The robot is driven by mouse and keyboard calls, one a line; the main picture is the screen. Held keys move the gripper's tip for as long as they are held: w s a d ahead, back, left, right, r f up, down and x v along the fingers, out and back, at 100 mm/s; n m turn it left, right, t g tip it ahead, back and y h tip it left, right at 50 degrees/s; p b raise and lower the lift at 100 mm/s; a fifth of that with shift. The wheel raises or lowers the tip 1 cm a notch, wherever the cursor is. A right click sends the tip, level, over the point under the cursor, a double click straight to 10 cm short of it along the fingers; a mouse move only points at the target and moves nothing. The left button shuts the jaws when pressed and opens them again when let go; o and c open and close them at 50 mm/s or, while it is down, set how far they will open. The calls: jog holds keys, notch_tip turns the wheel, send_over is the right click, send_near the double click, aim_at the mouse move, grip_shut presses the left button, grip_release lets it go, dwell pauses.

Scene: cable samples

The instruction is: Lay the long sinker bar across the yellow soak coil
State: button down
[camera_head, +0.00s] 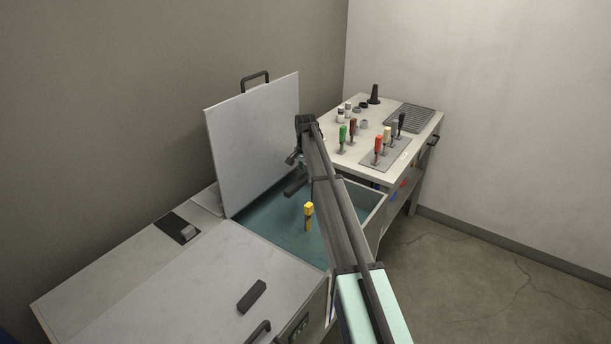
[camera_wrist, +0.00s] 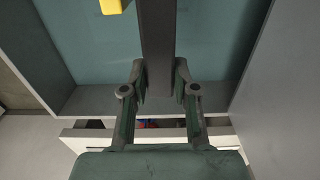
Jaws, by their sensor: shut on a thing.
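My gripper (camera_wrist: 159,82) is shut on a long dark grey bar (camera_wrist: 158,35), the sinker bar, which runs up out of the top of the wrist view. In the head view the bar (camera_head: 295,187) shows as a dark piece over the open bath, left of my arm. The yellow soak coil (camera_head: 309,212) stands upright in the teal bath, in front of the bar in the picture. Its yellow top (camera_wrist: 110,6) shows at the upper edge of the wrist view, left of the bar and apart from it. My arm hides part of the bath.
The bath's lid (camera_head: 252,142) stands raised at the back left. A shorter dark bar (camera_head: 253,296) lies on the closed grey cover (camera_head: 185,285) at front. The side table (camera_head: 350,165) carries several coloured cable samples, small jars and a grille (camera_head: 410,118).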

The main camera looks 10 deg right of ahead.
jog(key=shift+f+b, duration=3.95)
jog(key=shift+f, duration=8.35)
jog(key=shift+f, duration=0.45)
jog(key=c, duration=0.8)
grip_release()
jog(key=shift+r+p, duration=4.3)
jog(key=shift+r, duration=11.7)
